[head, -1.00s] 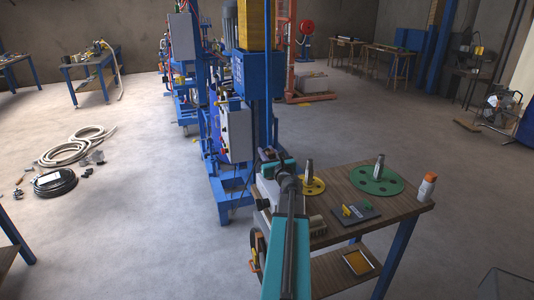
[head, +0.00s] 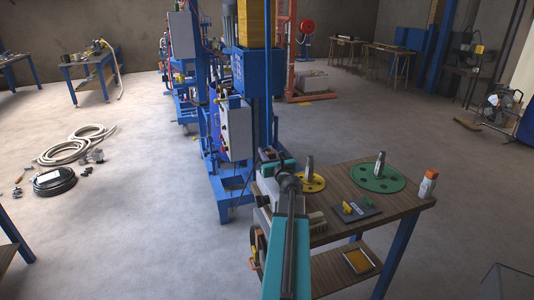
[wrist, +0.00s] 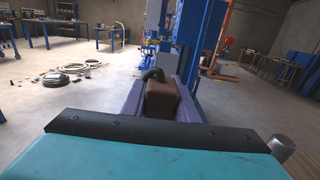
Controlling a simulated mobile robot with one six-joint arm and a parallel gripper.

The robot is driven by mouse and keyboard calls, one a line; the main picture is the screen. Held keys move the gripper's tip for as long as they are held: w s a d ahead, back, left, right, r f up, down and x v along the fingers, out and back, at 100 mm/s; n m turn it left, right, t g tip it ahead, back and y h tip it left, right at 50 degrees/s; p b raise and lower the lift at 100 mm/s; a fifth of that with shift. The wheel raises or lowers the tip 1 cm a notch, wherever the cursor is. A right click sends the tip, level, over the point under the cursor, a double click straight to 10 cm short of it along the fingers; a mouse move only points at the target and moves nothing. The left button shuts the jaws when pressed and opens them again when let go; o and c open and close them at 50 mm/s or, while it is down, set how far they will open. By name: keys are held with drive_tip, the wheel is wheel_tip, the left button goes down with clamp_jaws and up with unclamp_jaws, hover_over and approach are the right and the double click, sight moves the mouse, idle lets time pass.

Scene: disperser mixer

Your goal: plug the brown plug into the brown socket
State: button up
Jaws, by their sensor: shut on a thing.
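The brown plug (wrist: 162,104) is a blocky brown body with a dark cable curving from its far end. My gripper (wrist: 160,98) is shut on it, with one purple finger along each side. In the head view my gripper (head: 269,154) is small, beyond the teal wrist, in front of the blue mixer and by the left end of the wooden table. I cannot make out the brown socket in either view. A grey control box (head: 236,131) hangs on the blue mixer (head: 262,80), left of and beyond my gripper.
Coiled hoses (head: 70,150) lie on the left floor, which is otherwise mostly open.

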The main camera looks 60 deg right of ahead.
drive_tip(key=shift+f+b, duration=0.6)
drive_tip(key=shift+f, duration=0.1)
drive_tip(key=o, duration=1.2)
